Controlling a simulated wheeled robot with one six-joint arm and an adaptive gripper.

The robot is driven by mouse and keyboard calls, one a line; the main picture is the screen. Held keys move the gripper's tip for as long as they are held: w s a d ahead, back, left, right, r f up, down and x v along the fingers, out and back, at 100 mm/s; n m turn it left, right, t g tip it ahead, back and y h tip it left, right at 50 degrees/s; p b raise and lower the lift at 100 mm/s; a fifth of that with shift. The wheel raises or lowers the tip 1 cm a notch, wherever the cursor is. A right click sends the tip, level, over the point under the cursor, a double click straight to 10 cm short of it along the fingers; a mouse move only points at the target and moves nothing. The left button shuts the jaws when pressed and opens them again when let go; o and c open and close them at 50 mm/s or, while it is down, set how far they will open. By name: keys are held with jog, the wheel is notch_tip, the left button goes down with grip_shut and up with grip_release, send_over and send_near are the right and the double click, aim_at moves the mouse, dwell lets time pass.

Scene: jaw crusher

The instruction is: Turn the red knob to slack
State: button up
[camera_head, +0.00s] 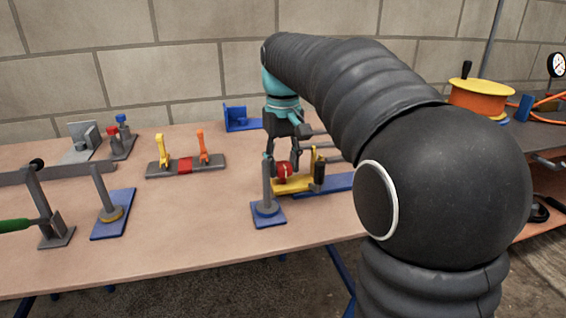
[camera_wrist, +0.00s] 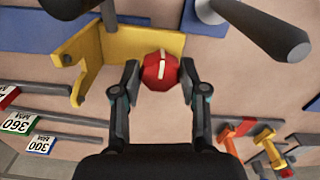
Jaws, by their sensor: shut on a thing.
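The red knob (camera_wrist: 160,72) is a rounded, faceted knob with a white line across its face. It sits in front of a yellow bracket (camera_wrist: 120,52), which also shows in the head view (camera_head: 294,185). In the wrist view the fingers of my gripper (camera_wrist: 160,84) lie to either side of the knob and are shut on it. In the head view my gripper (camera_head: 283,166) reaches down onto the knob (camera_head: 284,170) from above. My fingers partly cover the knob there. No slack marking can be read.
A blue-based post (camera_head: 267,208) stands close in front of the knob. A black cylinder (camera_head: 319,172) stands at the bracket's right. A grey bar with yellow and orange levers (camera_head: 186,166) lies to the left. Bars with number tags (camera_wrist: 18,122) show in the wrist view. Bare tabletop (camera_head: 190,215) lies front left.

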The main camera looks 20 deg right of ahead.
aim_at(283, 165)
jog(key=o, duration=1.1)
jog(key=shift+o, duration=0.2)
notch_tip(283, 165, up, 12)
jog(key=shift+s, duration=0.1)
